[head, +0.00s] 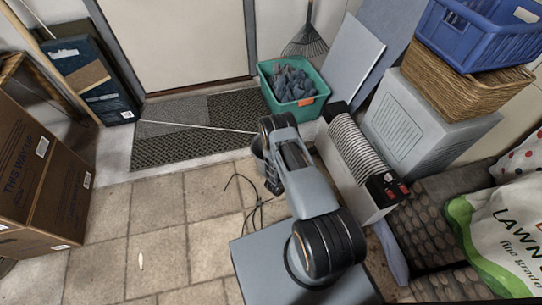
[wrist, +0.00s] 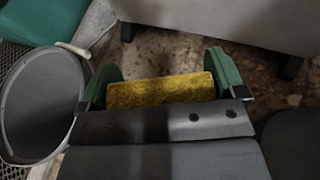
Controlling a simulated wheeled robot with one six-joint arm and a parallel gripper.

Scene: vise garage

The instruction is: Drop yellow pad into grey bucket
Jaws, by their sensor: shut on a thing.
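The yellow pad (wrist: 150,92) is between the two green fingers of my gripper (wrist: 164,78) in the wrist view, with both fingers against its ends. The pad is held above the floor and shows as a rough yellow strip. A round grey thing with a pale rim (wrist: 42,105) is just left of the gripper. It looks like the grey bucket seen from above, but I cannot be sure. In the head view my arm hides the pad, and I cannot make out the bucket.
A teal bin (head: 316,105) with dark grey contents stands behind my arm. A ribbed white heater (head: 355,150) is close on the right. A dark mat (head: 160,150) lies before the door, with a thin stick across it. Boxes (head: 35,190) stand left. The tiled floor at left is mostly clear.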

